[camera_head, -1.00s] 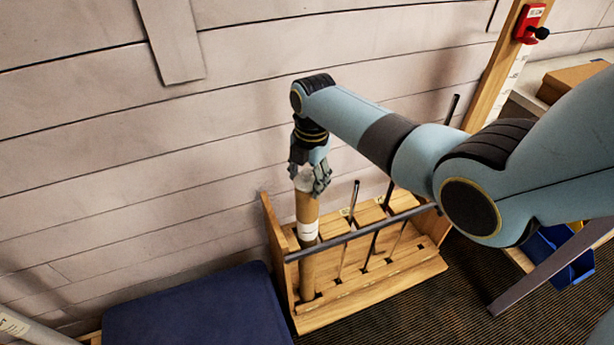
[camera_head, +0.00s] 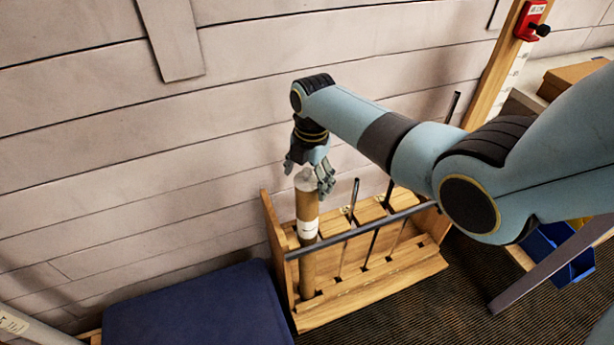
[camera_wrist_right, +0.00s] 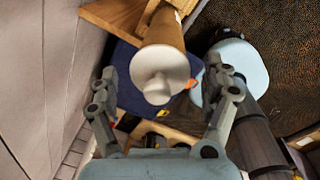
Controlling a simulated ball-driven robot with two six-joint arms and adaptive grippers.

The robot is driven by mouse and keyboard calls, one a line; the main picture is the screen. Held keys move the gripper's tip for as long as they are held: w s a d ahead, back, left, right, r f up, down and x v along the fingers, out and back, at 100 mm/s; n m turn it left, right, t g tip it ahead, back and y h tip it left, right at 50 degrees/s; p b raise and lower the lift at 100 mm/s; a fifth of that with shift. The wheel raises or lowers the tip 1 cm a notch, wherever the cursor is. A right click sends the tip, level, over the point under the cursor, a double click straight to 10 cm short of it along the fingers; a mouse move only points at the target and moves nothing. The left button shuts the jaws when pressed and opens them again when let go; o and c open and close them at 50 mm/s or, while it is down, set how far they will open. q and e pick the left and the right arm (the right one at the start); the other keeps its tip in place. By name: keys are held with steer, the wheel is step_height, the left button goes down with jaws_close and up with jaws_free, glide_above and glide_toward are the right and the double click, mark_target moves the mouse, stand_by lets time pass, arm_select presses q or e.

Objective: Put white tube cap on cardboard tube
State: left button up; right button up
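The cardboard tube (camera_head: 306,265) stands nearly upright in the left end of the wooden rack (camera_head: 420,268), with a white label around it. The white tube cap (camera_head: 305,184) sits on its top end. In the right wrist view the white cap (camera_wrist_right: 150,72), with a small knob, covers the end of the brown tube (camera_wrist_right: 164,27). My right gripper (camera_head: 308,179) is open at the tube's top. In the wrist view its fingers (camera_wrist_right: 160,75) are spread either side of the cap, with gaps. My left gripper is not in view.
Several thin dark golf shafts (camera_head: 374,243) stand in the rack behind a dark front bar (camera_head: 350,236). A dark blue padded surface (camera_head: 195,310) lies to the left. A pale plank wall (camera_head: 120,130) is close behind. Blue bins (camera_head: 572,262) are at the right.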

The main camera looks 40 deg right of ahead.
steer(key=r, duration=1.2)
steer(key=shift+s+d, duration=0.15)
steer(key=shift+s, duration=0.25)
steer(key=s+f+m+h+b, duration=0.1)
steer(key=s+f+m+b, duration=0.9)
steer(key=s+f, duration=3.5)
step_height(320, 180, down, 4)
steer(key=m, duration=1.1)
steer(key=shift+s+r+m+b, duration=0.2)
steer(key=shift+s+m+b, duration=0.1)
steer(key=shift+s+b, duration=0.1)
